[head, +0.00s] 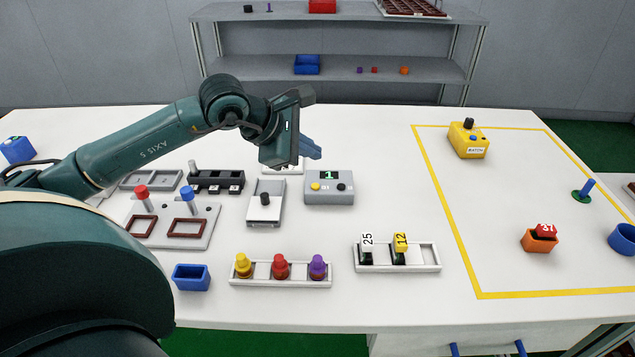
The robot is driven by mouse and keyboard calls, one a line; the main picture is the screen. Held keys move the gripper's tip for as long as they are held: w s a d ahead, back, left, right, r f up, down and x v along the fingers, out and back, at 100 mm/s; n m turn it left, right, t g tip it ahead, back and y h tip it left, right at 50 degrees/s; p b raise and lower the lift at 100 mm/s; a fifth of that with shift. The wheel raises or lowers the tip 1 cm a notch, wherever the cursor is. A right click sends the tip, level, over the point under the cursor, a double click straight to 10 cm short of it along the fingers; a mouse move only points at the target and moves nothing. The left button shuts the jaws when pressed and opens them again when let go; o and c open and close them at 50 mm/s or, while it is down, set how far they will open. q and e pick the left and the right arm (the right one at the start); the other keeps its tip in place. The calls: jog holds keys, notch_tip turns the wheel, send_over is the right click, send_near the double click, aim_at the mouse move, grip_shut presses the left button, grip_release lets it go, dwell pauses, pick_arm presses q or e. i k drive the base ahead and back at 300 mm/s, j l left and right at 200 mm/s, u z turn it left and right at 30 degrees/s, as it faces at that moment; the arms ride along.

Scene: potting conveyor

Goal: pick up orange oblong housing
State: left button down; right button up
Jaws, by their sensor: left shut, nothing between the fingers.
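An orange housing (539,243) sits on the white table at the right, inside the yellow-outlined area. A red block with a white number is in or on its top, so its inside is partly hidden. My left gripper (311,148) is shut and empty. It hangs over the back middle of the table, far to the left of the orange housing and apart from it. My right gripper is not in view.
A blue cup (623,239), a green base with a blue peg (583,191) and a yellow box (468,140) stand around the housing. A grey display box (329,188), peg tray (281,282) and number tray (424,258) lie between. The yellow area's middle is clear.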

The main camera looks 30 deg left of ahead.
aim_at(529, 245)
jog(key=k, duration=1.5)
